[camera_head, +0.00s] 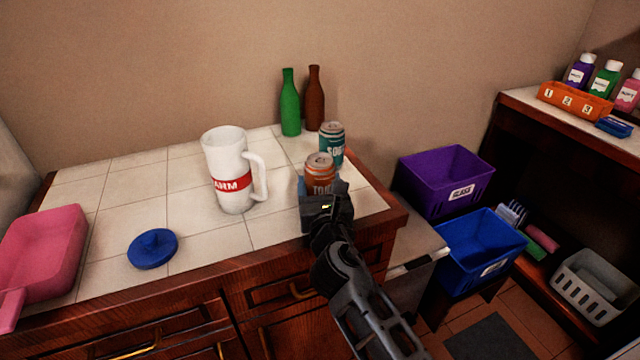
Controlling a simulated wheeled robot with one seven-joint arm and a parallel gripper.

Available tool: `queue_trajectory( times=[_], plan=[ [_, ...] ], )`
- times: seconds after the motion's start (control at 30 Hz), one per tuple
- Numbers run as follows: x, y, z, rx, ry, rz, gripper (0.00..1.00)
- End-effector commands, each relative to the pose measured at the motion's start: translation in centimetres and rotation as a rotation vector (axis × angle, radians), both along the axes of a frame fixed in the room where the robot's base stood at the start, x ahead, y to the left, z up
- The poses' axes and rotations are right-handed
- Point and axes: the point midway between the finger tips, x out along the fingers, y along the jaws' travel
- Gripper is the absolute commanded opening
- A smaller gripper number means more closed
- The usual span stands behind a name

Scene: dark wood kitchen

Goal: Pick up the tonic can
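The tonic can (319,170) is orange-brown with a silver top and a partly hidden label starting "TO". It stands upright near the right end of the tiled counter (206,240). A teal can labelled "SO…" (332,141) stands just behind it to the right. My gripper (322,190) is right in front of the tonic can and covers its lower part. My gripper's fingers are mostly hidden, so I cannot tell whether they are open or touching the can.
A white jug (227,165) with a red band stands left of the cans. Green (290,105) and brown (315,100) bottles stand behind. A blue lid (152,248) and pink pan (42,250) lie to the left. Purple (425,190) and blue (470,260) bins are right of the counter.

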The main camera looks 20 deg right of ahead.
Motion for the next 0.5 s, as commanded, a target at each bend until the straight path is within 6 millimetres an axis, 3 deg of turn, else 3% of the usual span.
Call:
queue_trajectory(
  times=[0.27,0.5],
  plan=[
    [0.0,0.0,0.9,0.0,-0.002,0.0,0.35],
    [0.0,0.0,2.7,0.0,-0.002,0.001,0.35]
  ],
)
